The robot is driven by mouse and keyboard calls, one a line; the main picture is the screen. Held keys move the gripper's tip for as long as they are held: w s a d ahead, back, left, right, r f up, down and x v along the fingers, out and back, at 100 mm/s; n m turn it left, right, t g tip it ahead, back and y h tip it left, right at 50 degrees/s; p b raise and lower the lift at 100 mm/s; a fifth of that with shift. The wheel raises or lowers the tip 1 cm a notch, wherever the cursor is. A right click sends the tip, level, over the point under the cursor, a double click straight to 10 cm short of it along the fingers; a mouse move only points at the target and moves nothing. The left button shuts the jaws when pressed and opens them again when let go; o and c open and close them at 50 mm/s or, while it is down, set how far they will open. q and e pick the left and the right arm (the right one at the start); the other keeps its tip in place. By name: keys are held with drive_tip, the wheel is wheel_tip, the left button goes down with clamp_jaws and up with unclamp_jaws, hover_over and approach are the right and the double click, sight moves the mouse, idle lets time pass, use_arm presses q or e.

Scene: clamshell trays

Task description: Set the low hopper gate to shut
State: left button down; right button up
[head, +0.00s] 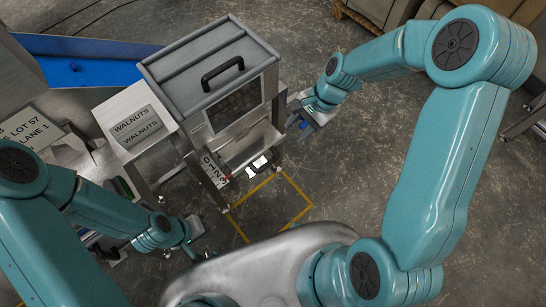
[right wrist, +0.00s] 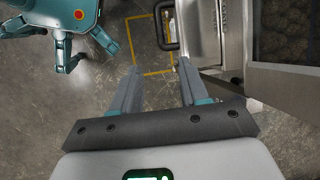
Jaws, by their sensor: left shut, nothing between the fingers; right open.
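The hopper (head: 214,70) is a grey metal box with a black lid handle and a dark window. My left gripper (head: 194,238) is shut and empty, low and left of the hopper. I cannot tell the gate's exact setting.
A yellow square (head: 300,214) is marked on the floor before the hopper. A stand with WALNUTS signs (head: 138,127) is left of the hopper, with a blue chute (head: 90,72) behind. Bare floor (head: 340,150) lies to the right.

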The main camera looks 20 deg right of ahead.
drive_tip(key=b, duration=0.2)
approach(274, 160)
drive_tip(key=x, duration=0.8)
drive_tip(key=shift+a+f, duration=0.1)
drive_tip(key=shift+a, duration=0.05)
clamp_jaws()
